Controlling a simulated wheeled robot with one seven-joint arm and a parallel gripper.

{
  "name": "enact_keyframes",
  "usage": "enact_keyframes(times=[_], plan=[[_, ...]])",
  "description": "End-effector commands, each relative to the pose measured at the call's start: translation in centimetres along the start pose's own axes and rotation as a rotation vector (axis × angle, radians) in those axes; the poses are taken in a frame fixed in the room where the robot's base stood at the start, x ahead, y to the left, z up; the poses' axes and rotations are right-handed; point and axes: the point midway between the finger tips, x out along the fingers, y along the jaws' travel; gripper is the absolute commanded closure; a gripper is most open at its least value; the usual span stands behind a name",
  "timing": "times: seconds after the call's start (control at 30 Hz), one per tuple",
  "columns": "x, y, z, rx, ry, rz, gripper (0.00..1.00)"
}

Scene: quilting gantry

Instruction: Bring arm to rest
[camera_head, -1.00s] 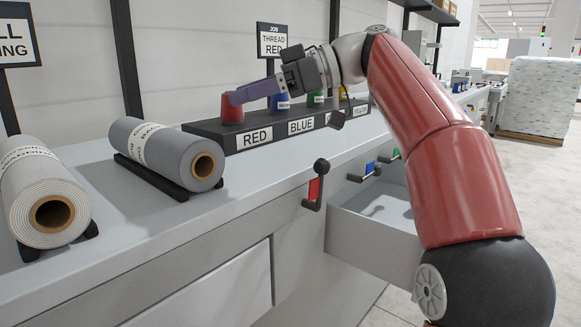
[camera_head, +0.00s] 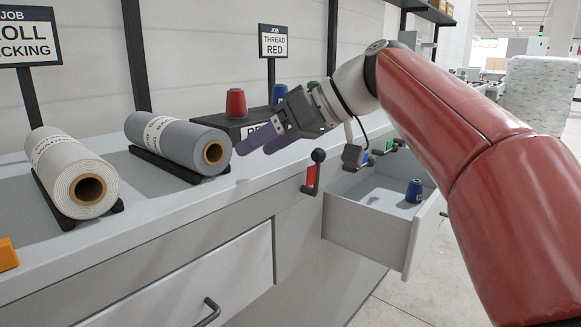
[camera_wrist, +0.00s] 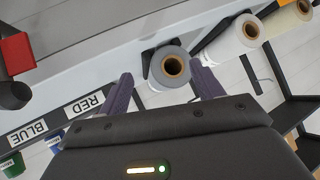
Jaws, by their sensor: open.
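My arm reaches in from the right in the head view, its red links bent over the open drawer. My gripper (camera_head: 255,147) is in the air in front of the thread rack, with its purple fingers pointing left and down. In the wrist view its two fingers (camera_wrist: 162,78) stand apart with nothing held between them; the end of a grey roll shows beyond the gap. The red spool (camera_head: 235,103) stands upright on the rack (camera_head: 208,123), apart from the fingers. A blue spool (camera_head: 278,94) stands beside it. My wrist hides the rest of the rack.
A grey roll (camera_head: 180,138) and a white roll (camera_head: 68,165) lie on cradles to the left. A red-handled lever (camera_head: 312,176) sticks out from the counter front. The open drawer (camera_head: 362,228) below my arm holds a blue spool (camera_head: 414,191). Signs stand behind the counter.

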Motion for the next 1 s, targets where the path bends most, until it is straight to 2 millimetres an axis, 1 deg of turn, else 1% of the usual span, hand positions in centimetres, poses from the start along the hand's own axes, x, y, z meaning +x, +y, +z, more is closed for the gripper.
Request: enact_keyframes(times=[0.03,0.07,0.17,0.2,0.27,0.3,0.37,0.4,0.47,0.5,0.6,0.7,0.77,0.87,1.0], plan=[[0.0,-0.2,1.7,0.054,-0.027,0.048,0.34],[0.0,-0.1,2.8,0.091,-0.045,0.082,0.34],[-0.3,0.0,7.8,0.234,-0.109,0.22,0.34],[-0.5,0.1,10.3,0.294,-0.135,0.285,0.34],[-0.8,0.1,14.2,0.377,-0.169,0.383,0.34],[-1.1,0.1,16.8,0.429,-0.188,0.448,0.34],[-1.6,0.0,20.9,0.499,-0.212,0.544,0.34],[-1.9,-0.1,23.6,0.538,-0.225,0.605,0.34],[-2.2,-0.3,27.4,0.588,-0.239,0.69,0.34],[-2.5,-0.5,29.8,0.613,-0.246,0.741,0.34],[-2.9,-0.8,34.6,0.659,-0.255,0.842,0.34],[-3.0,-1.0,37.8,0.681,-0.258,0.906,0.34],[-3.0,-1.1,39.0,0.689,-0.26,0.927,0.34],[-3.0,-1.1,39.8,0.693,-0.26,0.944,0.34],[-3.0,-1.1,39.8,0.694,-0.261,0.945,0.34]])
